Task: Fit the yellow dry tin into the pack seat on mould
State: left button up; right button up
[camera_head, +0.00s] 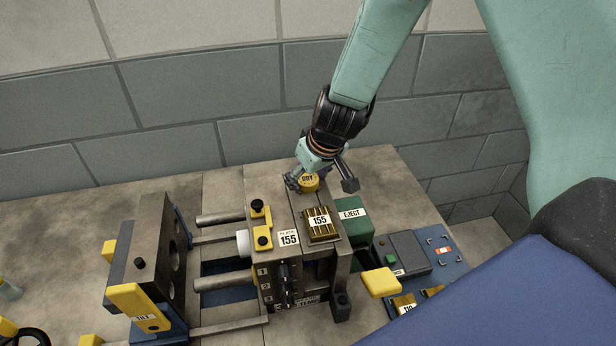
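The yellow dry tin (309,184), marked "DRY", is at the back of the mould (289,239). My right gripper (321,183) is over it from above. Its left finger is close against the tin's left side, and its right finger stands clear to the right with a gap. The gripper looks open. Whether the left finger touches the tin, and whether the tin is in a seat or just resting there, I cannot tell. The pack seat cannot be made out clearly; the tin and gripper cover part of the mould's back. My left gripper is not in view.
A ribbed brass block (320,224) labelled 155 sits on the mould's top. A green EJECT box (356,218) stands right of it. A blue tray (446,272) lies farther right. Rods join the mould to a grey block (150,251) at left. The back-left bench is clear.

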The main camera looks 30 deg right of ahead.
jog(key=shift+r+p, duration=0.65)
jog(key=shift+r, duration=0.15)
jog(key=p+v, duration=0.9)
jog(key=v, duration=0.2)
jog(key=shift+s+r+p, duration=0.25)
jog(key=shift+r+p, duration=0.1)
jog(key=shift+p, duration=0.05)
jog(key=shift+w+f, duration=0.1)
